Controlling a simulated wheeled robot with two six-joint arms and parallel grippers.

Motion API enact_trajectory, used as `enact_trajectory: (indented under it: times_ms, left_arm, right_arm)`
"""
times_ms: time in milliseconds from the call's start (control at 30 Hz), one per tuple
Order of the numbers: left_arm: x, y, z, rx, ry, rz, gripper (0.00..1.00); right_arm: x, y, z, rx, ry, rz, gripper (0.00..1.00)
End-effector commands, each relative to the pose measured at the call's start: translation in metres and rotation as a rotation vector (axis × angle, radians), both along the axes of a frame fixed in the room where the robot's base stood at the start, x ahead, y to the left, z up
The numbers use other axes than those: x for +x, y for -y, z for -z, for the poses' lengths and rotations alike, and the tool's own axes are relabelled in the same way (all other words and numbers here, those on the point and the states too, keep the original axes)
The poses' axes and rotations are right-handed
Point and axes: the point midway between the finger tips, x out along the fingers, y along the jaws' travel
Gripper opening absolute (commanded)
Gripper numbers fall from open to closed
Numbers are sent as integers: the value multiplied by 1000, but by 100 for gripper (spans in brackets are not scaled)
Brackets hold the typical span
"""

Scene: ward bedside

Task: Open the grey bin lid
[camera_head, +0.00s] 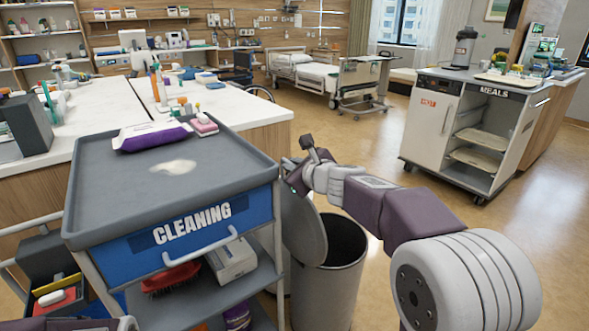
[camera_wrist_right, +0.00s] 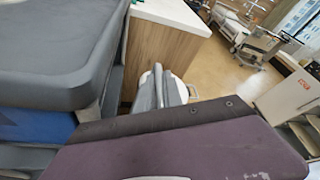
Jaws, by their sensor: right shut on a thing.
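The grey bin (camera_head: 327,290) stands on the floor right of the cleaning cart, and its dark inside shows. Its round grey lid (camera_head: 304,232) is raised steeply on the left side of the bin, leaning towards the cart. My right gripper (camera_head: 294,180) is at the top edge of the lid and shut on it; the fingertips are partly hidden by the wrist. In the right wrist view, grey and white parts around the grip show small, and my own arm covers the lower part.
The cleaning cart (camera_head: 90,205) is close on the left, with a purple-and-white pack (camera_head: 153,137) and a pale spill (camera_head: 174,166) on top. A white counter (camera_head: 225,105) stands behind. The meals cart (camera_head: 431,125) is at the back right. Open floor lies between.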

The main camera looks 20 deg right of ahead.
Motion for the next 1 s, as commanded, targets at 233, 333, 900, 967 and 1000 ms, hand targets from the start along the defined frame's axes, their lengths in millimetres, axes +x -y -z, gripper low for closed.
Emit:
enact_trajectory:
  times_ms: [233, 333, 900, 967, 1000]
  left_arm:
    - [0, 0, 2, 0, 0, 0, 36]
    - [0, 0, 2, 0, 0, 0, 36]
    - [0, 0, 2, 0, 0, 0, 36]
    - [0, 0, 1, 0, 0, 0, 36]
    - [0, 0, 0, 0, 0, 0, 36]
  right_arm:
    - [-1, -1, 2, 1, -4, 2, 0]
    - [-1, -1, 2, 1, -4, 2, 0]
    - [-1, -1, 1, 2, -3, 1, 33]
    - [-3, -1, 0, 3, -1, 1, 33]
    - [-6, -1, -2, 3, -1, 1, 33]
